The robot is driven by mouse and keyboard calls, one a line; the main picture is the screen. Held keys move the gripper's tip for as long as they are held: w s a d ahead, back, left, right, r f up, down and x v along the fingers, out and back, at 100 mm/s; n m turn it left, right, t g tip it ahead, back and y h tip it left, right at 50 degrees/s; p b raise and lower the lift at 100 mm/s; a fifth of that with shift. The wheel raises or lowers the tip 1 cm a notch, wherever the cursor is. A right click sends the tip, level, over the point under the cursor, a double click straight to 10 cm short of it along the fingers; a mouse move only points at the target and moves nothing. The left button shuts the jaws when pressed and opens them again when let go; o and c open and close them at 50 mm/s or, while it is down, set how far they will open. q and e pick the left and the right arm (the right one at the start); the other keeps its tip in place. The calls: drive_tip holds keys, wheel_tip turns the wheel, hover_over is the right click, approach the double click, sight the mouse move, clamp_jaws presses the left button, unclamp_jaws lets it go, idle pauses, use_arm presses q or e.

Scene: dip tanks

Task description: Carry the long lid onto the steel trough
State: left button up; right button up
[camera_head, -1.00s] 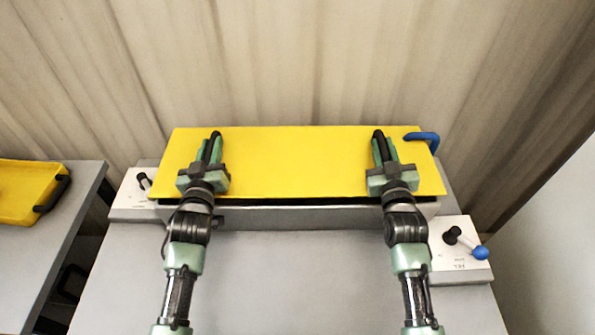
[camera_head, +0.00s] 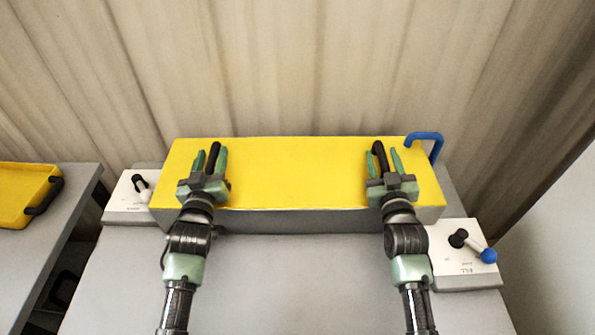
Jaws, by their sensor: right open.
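The long yellow lid (camera_head: 295,172) lies flat on the steel trough (camera_head: 300,219), whose grey front wall shows below the lid's front edge with no visible gap. The lid has a black handle (camera_head: 214,154) on its left part and another black handle (camera_head: 379,156) on its right part. My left gripper (camera_head: 211,161) is open, with its green fingers spread around the left handle. My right gripper (camera_head: 383,162) is open around the right handle. The handles' lower ends are partly hidden by the grippers.
A blue curved pipe (camera_head: 427,137) stands at the trough's back right. White control panels with levers flank the trough, at left (camera_head: 128,207) and right (camera_head: 465,268). A yellow tray (camera_head: 22,195) with a black handle sits on a side table at left. A curtain hangs behind.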

use_arm(q)
drive_tip(key=shift+s+f, duration=0.1)
drive_tip(key=shift+s, duration=0.4)
drive_tip(key=s, duration=1.1)
use_arm(e)
drive_tip(key=s, duration=1.2)
drive_tip(key=shift+d, duration=0.1)
